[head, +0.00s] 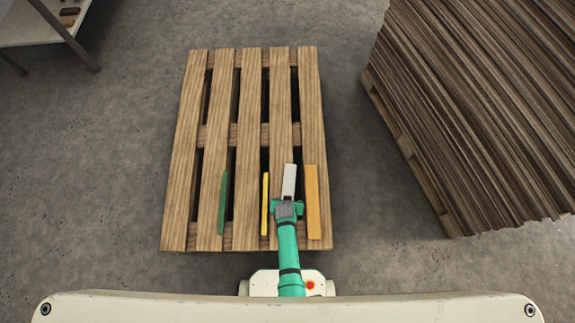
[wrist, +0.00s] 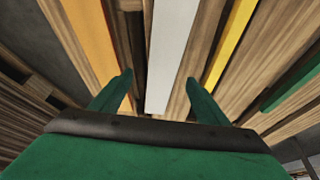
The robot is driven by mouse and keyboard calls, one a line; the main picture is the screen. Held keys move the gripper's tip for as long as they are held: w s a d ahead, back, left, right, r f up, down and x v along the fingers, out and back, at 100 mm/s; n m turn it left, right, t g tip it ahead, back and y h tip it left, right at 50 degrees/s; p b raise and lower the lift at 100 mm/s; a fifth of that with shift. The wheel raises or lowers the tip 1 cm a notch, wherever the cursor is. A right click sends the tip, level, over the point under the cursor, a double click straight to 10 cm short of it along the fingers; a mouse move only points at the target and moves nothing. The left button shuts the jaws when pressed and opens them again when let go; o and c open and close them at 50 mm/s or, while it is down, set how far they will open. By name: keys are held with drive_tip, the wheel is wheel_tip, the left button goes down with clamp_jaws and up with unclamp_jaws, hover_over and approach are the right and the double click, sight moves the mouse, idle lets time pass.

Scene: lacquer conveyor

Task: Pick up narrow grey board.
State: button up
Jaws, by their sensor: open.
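The narrow grey board (head: 289,181) lies lengthwise on the wooden pallet (head: 182,165), its near part hidden under my gripper in the head view. In the wrist view the pale grey board (wrist: 171,55) runs between the two fingers, with space on both sides. My gripper (wrist: 158,80) is open and empty, its fingertips apart on either side of the board's line. In the head view my gripper (head: 287,206) is over the near end of the board. I cannot tell the exact height of the fingers above it.
An orange board (head: 312,200) lies right of the grey one in the head view. A yellow board (head: 265,205) and a green board (head: 223,203) lie to its left. A tall stack of brown sheets (head: 480,100) stands at right. A shelf (head: 40,30) stands at top left.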

drive_tip(key=shift+a+x, duration=0.1)
drive_tip(key=shift+x, duration=1.3)
drive_tip(key=shift+a+x, duration=0.15)
drive_tip(key=shift+x, duration=1.25)
drive_tip(key=shift+s+a, duration=0.1)
drive_tip(key=c, duration=1.1)
drive_tip(key=shift+c, duration=1.1)
drive_tip(key=shift+r, duration=0.1)
